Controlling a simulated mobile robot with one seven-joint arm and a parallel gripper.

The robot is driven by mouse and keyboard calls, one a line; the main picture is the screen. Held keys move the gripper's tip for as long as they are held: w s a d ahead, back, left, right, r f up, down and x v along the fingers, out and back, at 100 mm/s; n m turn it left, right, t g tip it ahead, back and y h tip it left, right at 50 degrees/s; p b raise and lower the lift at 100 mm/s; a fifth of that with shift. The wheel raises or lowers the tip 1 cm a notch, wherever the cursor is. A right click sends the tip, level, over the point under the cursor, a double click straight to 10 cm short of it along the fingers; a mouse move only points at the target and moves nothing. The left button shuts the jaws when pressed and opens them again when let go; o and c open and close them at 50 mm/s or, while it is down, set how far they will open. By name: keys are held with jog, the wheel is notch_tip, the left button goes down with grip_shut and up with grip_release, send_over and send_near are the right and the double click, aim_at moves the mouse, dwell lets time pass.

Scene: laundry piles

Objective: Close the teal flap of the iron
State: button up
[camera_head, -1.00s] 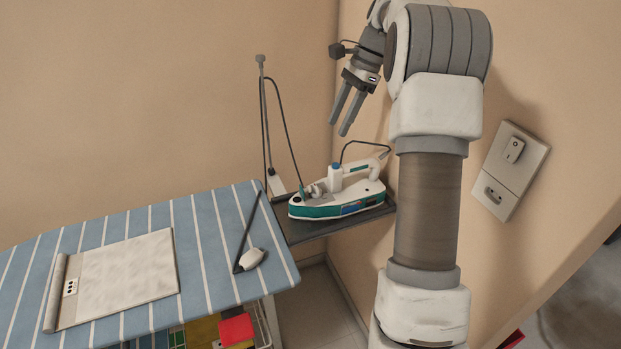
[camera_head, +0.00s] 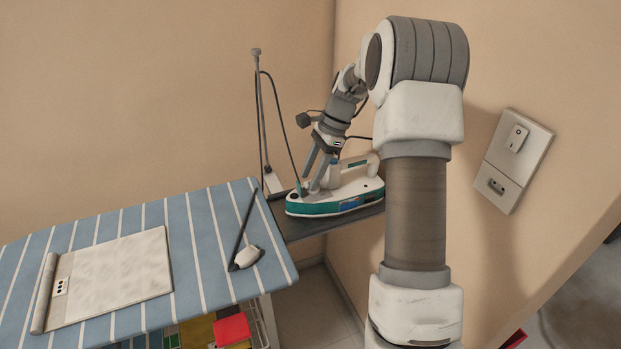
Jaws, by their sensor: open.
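The white and teal iron (camera_head: 350,196) rests on a dark side shelf (camera_head: 302,225) beside the ironing board. Its pointed end faces left. A small teal piece, which looks like the flap (camera_head: 300,187), shows at the front top of the iron, just left of my fingers. It is too small and too covered to tell how far it stands open. My gripper (camera_head: 311,185) is open and points down over the front of the iron, with its fingertips close to the flap. I cannot tell whether they touch it. The fingers hide part of the iron's front top.
The striped ironing board (camera_head: 205,235) is at the left, with a grey pad (camera_head: 115,275) and a white cord holder (camera_head: 247,257) on it. A thin upright pole (camera_head: 261,120) with a cord stands behind the iron. A wall switch plate (camera_head: 511,160) is at the right.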

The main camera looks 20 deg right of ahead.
jog(key=shift+a+f, duration=0.15)
jog(key=shift+f, duration=0.25)
jog(key=shift+c, duration=0.4)
grip_shut()
